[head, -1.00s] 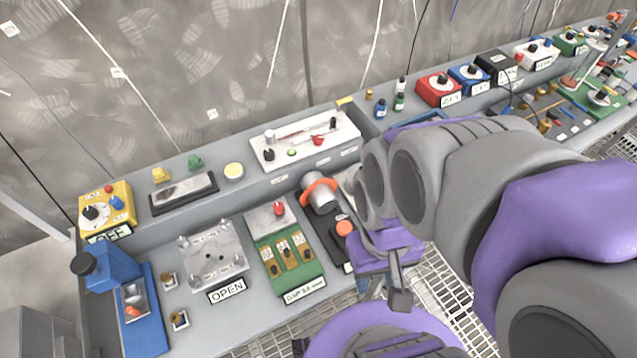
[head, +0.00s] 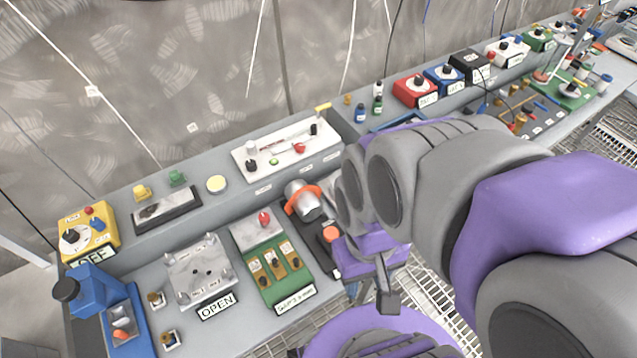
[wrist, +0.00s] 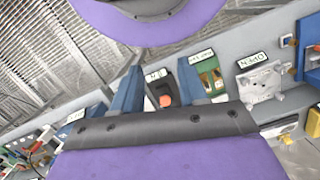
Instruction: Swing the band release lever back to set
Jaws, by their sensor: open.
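A grey cylinder with an orange band (head: 303,200) lies on a dark base on the bench in the head view. An orange round knob (head: 331,233) is on the same base, nearer me; it also shows in the wrist view (wrist: 165,101). I cannot make out for sure which part is the band release lever, and my arm hides some of this unit. My gripper (head: 370,287) is open and empty at the bench's front edge, right of the knob. In the wrist view its two fingers (wrist: 160,90) stand apart, with the dark base and knob seen between them.
Left of the unit are a green block (head: 272,262) with brass parts, a grey plate marked OPEN (head: 199,270) and a blue device (head: 92,285). A white panel (head: 287,150) sits on the raised shelf behind. Coloured boxes (head: 414,90) line the right. Grating floor lies in front.

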